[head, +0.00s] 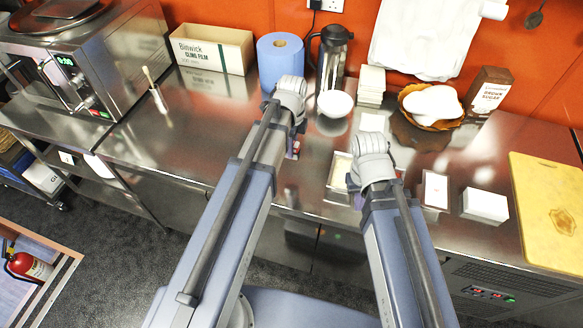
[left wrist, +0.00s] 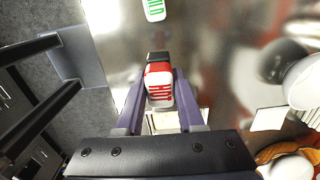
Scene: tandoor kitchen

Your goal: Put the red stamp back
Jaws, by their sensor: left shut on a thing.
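The red stamp (left wrist: 159,84) has a black end and a pale face with red lettering that seems to read HOT. My left gripper (left wrist: 160,98) is shut on it, with a purple finger on each side. In the head view a small red part of the stamp (head: 295,148) shows below my left wrist, above the steel counter; the left gripper itself is mostly hidden. A green-lettered stamp (left wrist: 155,9) is at the top edge of the left wrist view. My right gripper (head: 358,201) is mostly hidden behind its own wrist.
A shallow cream tray (head: 340,172) is between my two wrists. White boxes (head: 485,205) and a yellow board (head: 548,215) are at right. The counter left of my left arm is mostly clear.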

